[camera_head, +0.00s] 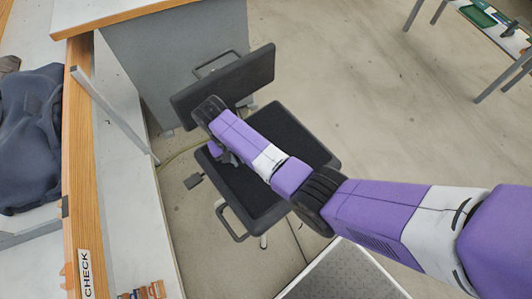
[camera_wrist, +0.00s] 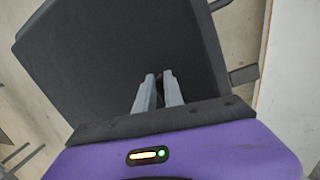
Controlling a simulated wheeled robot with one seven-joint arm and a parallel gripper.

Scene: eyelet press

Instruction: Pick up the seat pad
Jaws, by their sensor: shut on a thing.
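The seat pad (camera_head: 292,135) is a dark, squarish pad on the office chair, below the chair's black backrest (camera_head: 245,75). My arm crosses over it and hides its middle. My gripper (camera_head: 229,158) is low at the pad's upper left part, close to the backrest; its fingers are mostly hidden there. In the wrist view the dark pad (camera_wrist: 115,55) fills much of the picture. My gripper's two grey fingers (camera_wrist: 160,92) are close together, with a narrow dark strip of the pad between them. I cannot tell whether the pad is raised off the chair.
A workbench with an orange wooden edge (camera_head: 82,185) and a dark blue cloth (camera_head: 30,140) is on the left. A grey cabinet (camera_head: 180,60) stands behind the chair. A white table (camera_head: 495,35) is at upper right. Open concrete floor lies between.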

